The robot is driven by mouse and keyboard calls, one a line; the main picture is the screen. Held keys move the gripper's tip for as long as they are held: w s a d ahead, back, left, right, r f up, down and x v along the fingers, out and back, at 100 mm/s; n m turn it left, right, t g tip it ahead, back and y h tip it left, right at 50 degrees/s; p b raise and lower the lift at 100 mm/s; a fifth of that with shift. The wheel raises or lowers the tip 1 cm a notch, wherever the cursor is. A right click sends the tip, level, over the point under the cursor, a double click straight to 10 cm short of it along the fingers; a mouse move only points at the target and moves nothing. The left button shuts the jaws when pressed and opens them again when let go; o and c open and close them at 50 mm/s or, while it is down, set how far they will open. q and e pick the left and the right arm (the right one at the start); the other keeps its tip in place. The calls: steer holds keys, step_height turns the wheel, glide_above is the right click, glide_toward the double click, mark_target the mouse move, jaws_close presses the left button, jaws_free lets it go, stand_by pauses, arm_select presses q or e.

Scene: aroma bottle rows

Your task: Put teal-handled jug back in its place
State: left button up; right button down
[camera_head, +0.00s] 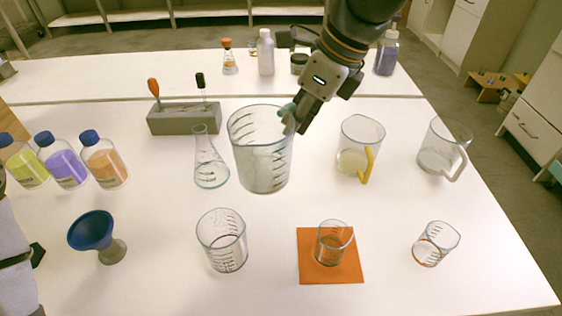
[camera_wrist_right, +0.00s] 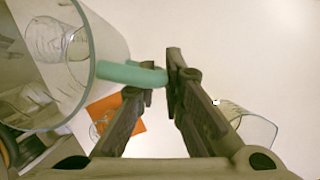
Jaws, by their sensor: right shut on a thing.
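The teal-handled jug (camera_head: 258,160) is clear, with dark graduation marks, and is upright or nearly so. It looks held above the white table, between the conical flask and the yellow-handled jug. My right gripper (camera_head: 298,114) is shut on its teal handle from the upper right. In the right wrist view, the teal handle (camera_wrist_right: 128,73) lies between the fingertips of the right gripper (camera_wrist_right: 160,82), and the clear jug wall (camera_wrist_right: 92,60) is at the left. A yellow-handled jug (camera_head: 357,135) and a white-handled jug (camera_head: 443,143) stand to the right. My left gripper is not seen.
A beaker (camera_head: 222,245), a small beaker on an orange mat (camera_head: 351,273) and another small beaker (camera_head: 436,245) stand in front. A conical flask (camera_head: 210,172), blue funnel (camera_head: 92,231), grey rack (camera_head: 184,120) and blue-capped bottles (camera_head: 105,165) are left. Table beneath the jug looks clear.

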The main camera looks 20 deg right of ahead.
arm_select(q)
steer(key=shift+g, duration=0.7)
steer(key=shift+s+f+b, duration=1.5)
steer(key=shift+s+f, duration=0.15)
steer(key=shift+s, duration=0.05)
arm_select(e)
steer(key=shift+w+d+f+m+h, duration=0.1)
steer(key=shift+w+d+f+m, duration=0.25)
steer(key=shift+w+d+f, duration=1.25)
steer(key=shift+w+d+f+m+h, duration=0.1)
steer(key=shift+w+d+f+m, duration=0.35)
steer(key=shift+w+f, duration=2)
steer(key=shift+w+d+f+m+h, duration=0.1)
steer(key=shift+w+d+f+m, duration=0.1)
steer(key=shift+w+d+f, duration=1.45)
steer(key=shift+w+a+f, duration=0.25)
steer(key=shift+a+f, duration=0.2)
steer(key=shift+f, duration=0.1)
steer(key=c, duration=1.7)
jaws_free()
